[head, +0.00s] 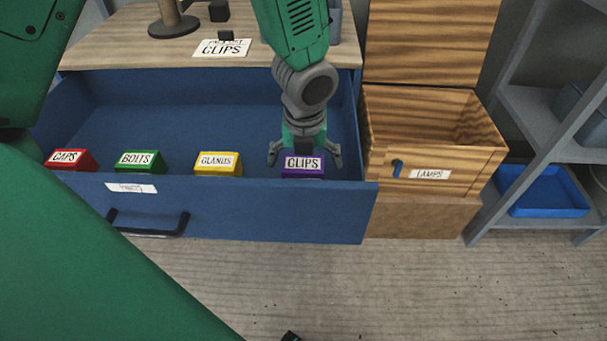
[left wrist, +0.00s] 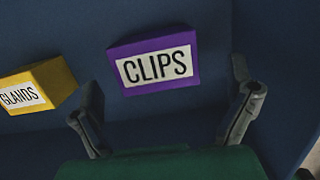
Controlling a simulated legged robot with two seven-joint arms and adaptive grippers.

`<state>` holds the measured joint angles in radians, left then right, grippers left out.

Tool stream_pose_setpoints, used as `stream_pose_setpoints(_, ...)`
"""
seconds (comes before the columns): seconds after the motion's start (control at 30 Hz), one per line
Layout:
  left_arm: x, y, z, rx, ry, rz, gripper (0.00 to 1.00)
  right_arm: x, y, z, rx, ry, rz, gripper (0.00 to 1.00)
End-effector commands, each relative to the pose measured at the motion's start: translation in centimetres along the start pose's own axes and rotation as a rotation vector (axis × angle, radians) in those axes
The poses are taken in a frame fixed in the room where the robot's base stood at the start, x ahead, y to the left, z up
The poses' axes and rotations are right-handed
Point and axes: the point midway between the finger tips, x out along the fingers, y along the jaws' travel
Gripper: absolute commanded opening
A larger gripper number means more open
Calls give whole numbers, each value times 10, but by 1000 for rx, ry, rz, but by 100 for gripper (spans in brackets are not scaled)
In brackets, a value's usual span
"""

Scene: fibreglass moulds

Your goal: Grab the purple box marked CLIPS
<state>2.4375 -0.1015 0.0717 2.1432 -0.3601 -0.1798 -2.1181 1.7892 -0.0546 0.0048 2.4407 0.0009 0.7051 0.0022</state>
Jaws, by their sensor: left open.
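The purple box marked CLIPS (head: 303,166) stands in the open blue drawer (head: 230,212), near its front wall and right end. It also shows in the left wrist view (left wrist: 156,62), with its label facing the camera. My left gripper (head: 304,160) is over the box, fingers spread to either side of it in the head view. In the left wrist view the open fingers (left wrist: 167,112) are on the near side of the box, and I see no contact.
Yellow GLANDS (head: 218,163), green BOLTS (head: 140,162) and red CAPS (head: 70,160) boxes stand in a row to the left. A wooden LAMPS box (head: 430,160) adjoins the drawer's right side. A CLIPS card (head: 222,48) lies on the worktop behind.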

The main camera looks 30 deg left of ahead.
Motion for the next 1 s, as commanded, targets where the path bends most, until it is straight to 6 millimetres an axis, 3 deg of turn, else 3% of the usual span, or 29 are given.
stream_pose_setpoints(0.37, 49, 4, 6, 1, 3, 1, 97, 17, 0, 1, 0, 0, 0, 40)
stream_pose_setpoints(0.67, 52, 4, 6, 0, 0, -1, 97, 17, 0, 1, 0, 0, 0, 40)
stream_pose_setpoints(0.7, 52, 4, 6, 0, 0, -1, 90, 17, 0, 1, 0, 0, 0, 40)
stream_pose_setpoints(0.83, 52, 4, 6, 0, 1, -1, 45, 17, 0, 1, 0, 0, 0, 40)
stream_pose_setpoints(1.0, 52, 4, 6, 0, 0, -1, 42, 17, 0, 1, 0, 0, 0, 40)
